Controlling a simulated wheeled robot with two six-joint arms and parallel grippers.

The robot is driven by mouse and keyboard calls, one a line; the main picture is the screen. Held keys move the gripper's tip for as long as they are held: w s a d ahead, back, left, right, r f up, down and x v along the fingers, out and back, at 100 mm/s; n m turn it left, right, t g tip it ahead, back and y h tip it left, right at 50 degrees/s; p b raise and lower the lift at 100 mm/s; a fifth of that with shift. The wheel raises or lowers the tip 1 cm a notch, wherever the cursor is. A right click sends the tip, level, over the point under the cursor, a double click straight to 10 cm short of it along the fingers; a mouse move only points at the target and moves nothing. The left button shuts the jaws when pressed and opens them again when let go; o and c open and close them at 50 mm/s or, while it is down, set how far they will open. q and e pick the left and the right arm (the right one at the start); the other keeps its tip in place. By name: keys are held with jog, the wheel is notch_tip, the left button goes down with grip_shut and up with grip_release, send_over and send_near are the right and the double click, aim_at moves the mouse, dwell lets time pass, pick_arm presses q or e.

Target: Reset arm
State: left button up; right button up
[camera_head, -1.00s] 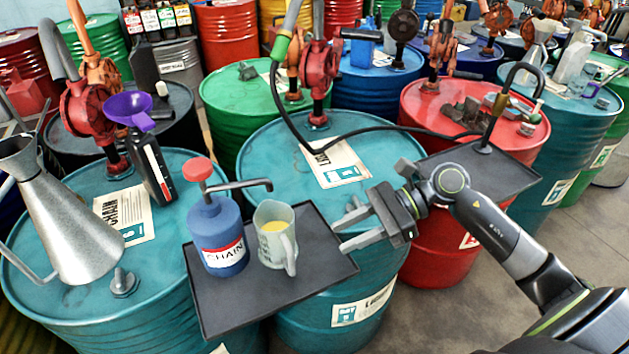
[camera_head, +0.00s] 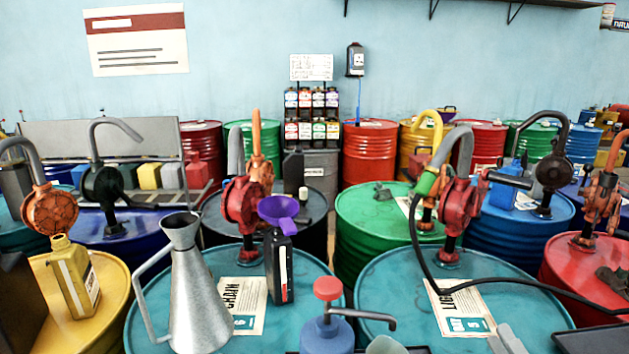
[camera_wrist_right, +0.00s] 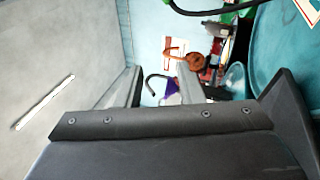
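My right gripper (camera_head: 507,340) shows only as grey fingertips at the bottom edge of the head view, over the front of the teal drum (camera_head: 540,312). In the right wrist view its two fingers (camera_wrist_right: 158,82) stand apart with nothing between them.
A metal spouted can (camera_head: 190,290) and a black bottle (camera_head: 278,268) with a purple funnel (camera_head: 278,212) stand on the left teal drum (camera_head: 150,318). A red hand pump (camera_head: 455,205) with a black hose rises from the right teal drum.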

jog(key=s+d+f+m+g+h, duration=0.35)
jog(key=f+m+h, duration=0.2)
jog(key=m, duration=0.25)
jog(key=s+d+f+m+g+h, duration=0.3)
jog(key=f+m+g+h, duration=0.1)
jog(key=f+m, duration=0.35)
jog(key=s+a+f+m+g+y, duration=0.1)
jog(key=s+a+f+m+g, duration=0.25)
jog(key=s+f+g, duration=0.35)
jog(key=s+a+f+m+g+y, duration=0.25)
jog(key=s+f+m, duration=0.2)
jog(key=s, duration=0.55)
notch_tip(320, 180, down, 25)
jog(key=d+g, duration=0.1)
jog(key=g, duration=0.1)
jog(key=s+a+f+g, duration=0.1)
jog(key=s+f, duration=1.3)
jog(key=f, duration=0.1)
jog(key=shift+s+f, duration=0.15)
jog(key=shift+s, duration=0.15)
